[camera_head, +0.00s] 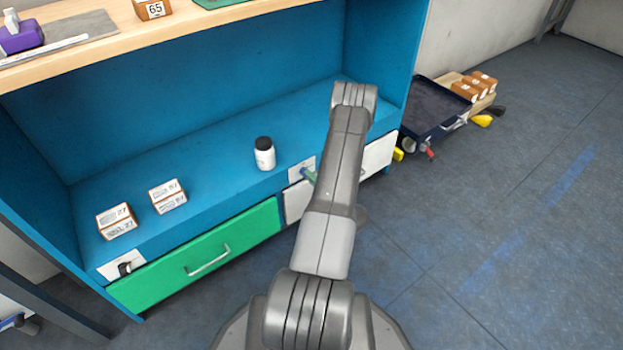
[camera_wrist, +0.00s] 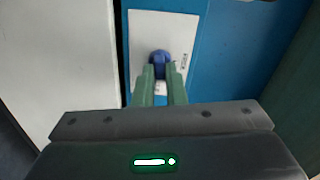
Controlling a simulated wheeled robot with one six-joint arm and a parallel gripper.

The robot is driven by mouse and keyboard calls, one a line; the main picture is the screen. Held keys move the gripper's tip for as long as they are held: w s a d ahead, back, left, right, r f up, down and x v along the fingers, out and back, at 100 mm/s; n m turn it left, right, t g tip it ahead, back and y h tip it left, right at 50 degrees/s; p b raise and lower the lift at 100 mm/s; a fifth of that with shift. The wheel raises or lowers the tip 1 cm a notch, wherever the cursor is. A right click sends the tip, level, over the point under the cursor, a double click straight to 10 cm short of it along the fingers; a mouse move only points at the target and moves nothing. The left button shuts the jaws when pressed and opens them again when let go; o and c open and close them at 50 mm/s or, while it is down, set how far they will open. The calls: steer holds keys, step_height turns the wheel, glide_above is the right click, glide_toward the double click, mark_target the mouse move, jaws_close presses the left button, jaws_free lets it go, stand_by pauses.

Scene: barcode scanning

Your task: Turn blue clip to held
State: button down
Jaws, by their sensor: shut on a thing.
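The blue clip (camera_wrist: 160,57) shows in the wrist view on a white plate (camera_wrist: 180,25), which is fixed to the blue cabinet front. My gripper (camera_wrist: 160,75) has its two green fingers closed around the near part of the clip. The lower part of the clip is hidden between the fingers. In the head view my gripper (camera_head: 309,176) is partly visible left of my arm, at the white plate (camera_head: 299,170) on the cabinet edge. The clip itself cannot be made out there.
A white bottle with a black cap (camera_head: 265,154) stands on the blue shelf (camera_head: 225,145). Two labelled boxes lie at its left. A green drawer (camera_head: 200,260) and a white drawer (camera_head: 378,155) are below.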

steer(key=shift+m, duration=0.9)
steer(key=c, duration=1.5)
jaws_free()
steer(key=p+v, duration=0.3)
steer(key=v, duration=1)
steer(key=shift+s+d+p, duration=0.25)
steer(key=shift+s+p, duration=0.1)
steer(key=shift+w+a, duration=0.1)
steer(key=shift+w, duration=0.05)
